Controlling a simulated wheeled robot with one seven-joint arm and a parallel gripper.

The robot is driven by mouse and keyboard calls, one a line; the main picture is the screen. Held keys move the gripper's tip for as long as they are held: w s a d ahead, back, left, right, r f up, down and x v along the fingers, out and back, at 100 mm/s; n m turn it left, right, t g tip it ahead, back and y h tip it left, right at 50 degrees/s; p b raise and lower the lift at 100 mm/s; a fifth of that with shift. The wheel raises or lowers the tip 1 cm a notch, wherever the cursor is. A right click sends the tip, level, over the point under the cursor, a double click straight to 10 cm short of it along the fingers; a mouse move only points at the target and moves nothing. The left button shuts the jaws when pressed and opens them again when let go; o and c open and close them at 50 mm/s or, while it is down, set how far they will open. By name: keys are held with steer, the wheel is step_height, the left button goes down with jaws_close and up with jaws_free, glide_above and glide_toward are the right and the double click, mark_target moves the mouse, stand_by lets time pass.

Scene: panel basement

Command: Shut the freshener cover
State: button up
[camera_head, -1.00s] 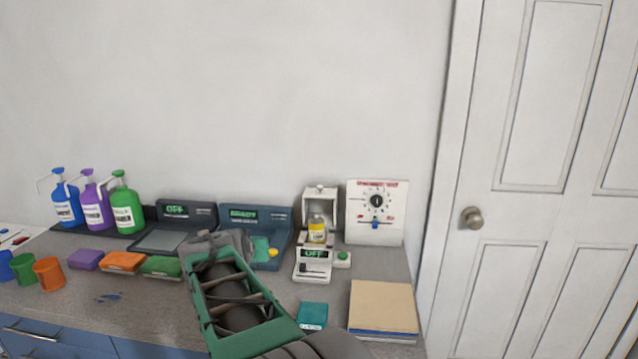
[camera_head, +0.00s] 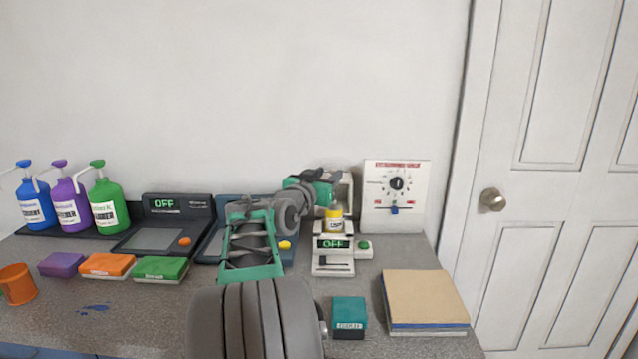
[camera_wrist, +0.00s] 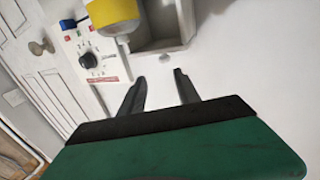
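The freshener (camera_head: 333,262) is a white unit with a green "OFF" display near the back of the counter. A yellow-topped bottle (camera_head: 334,213) stands in it and also shows in the wrist view (camera_wrist: 112,12). Its white cover (camera_head: 348,190) stands raised behind the bottle, partly hidden by my gripper in the head view. In the wrist view the cover's hollow inside (camera_wrist: 157,28) shows beside the bottle. My gripper (camera_wrist: 160,84) has its two dark fingers apart, nothing between them, close to the cover. I cannot tell whether they touch it.
A white dial panel (camera_head: 396,196) stands just right of the freshener. A green button (camera_head: 363,245) is beside its base. A teal box (camera_head: 349,313) and a tan-topped stack (camera_head: 425,298) lie in front. Dark "OFF" unit (camera_head: 160,225), sponges and pump bottles are left.

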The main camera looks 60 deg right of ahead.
mark_target(332, 171)
steer(key=d, duration=0.2)
steer(key=w+d, duration=0.1)
steer(key=d, duration=0.2)
steer(key=d+f, duration=0.1)
steer(key=d, duration=0.1)
steer(key=shift+w+d, duration=0.25)
steer(key=shift+w, duration=0.15)
steer(key=shift+c, duration=0.6)
steer(key=shift+f, duration=0.1)
jaws_close()
stand_by(0.4)
